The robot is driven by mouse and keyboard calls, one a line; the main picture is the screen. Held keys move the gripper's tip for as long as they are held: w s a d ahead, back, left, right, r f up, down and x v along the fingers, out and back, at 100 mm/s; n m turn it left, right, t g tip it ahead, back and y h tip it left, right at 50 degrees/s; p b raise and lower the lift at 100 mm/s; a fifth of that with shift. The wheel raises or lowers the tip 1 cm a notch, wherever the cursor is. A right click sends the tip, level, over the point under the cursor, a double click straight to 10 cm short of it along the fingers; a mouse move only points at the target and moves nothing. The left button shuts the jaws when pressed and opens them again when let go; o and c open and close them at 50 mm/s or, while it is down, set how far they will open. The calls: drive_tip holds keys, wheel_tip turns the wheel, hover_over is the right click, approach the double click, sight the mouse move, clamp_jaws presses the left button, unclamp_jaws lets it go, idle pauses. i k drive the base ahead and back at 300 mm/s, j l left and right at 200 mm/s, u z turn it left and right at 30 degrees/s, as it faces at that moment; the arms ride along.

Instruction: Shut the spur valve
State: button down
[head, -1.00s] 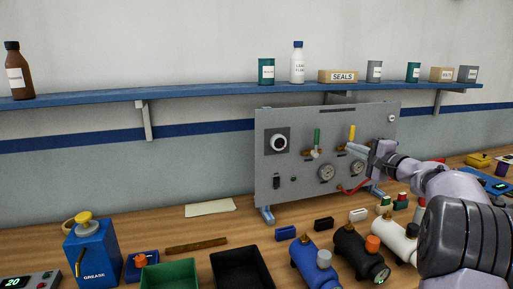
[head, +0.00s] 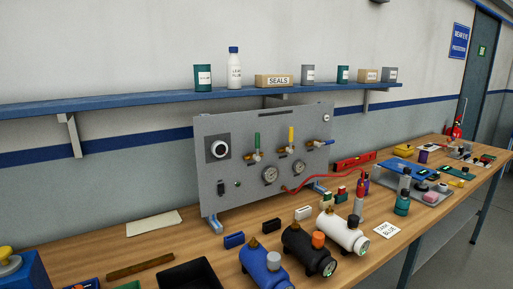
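A grey upright panel (head: 230,180) stands on the bench. I see no readable label that says which is the spur valve. Two round gauges, a left gauge (head: 221,149) dial-like knob aside, sit below the valves: one gauge (head: 270,175) and another gauge (head: 298,167). My gripper and arm are out of view.
A red hose (head: 335,177) runs from the panel's lower edge to the right. A blue shelf (head: 150,99) with bottles and boxes runs above. Small items crowd the right bench.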

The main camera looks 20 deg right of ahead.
sight(326, 143)
drive_tip(key=z, duration=1.15)
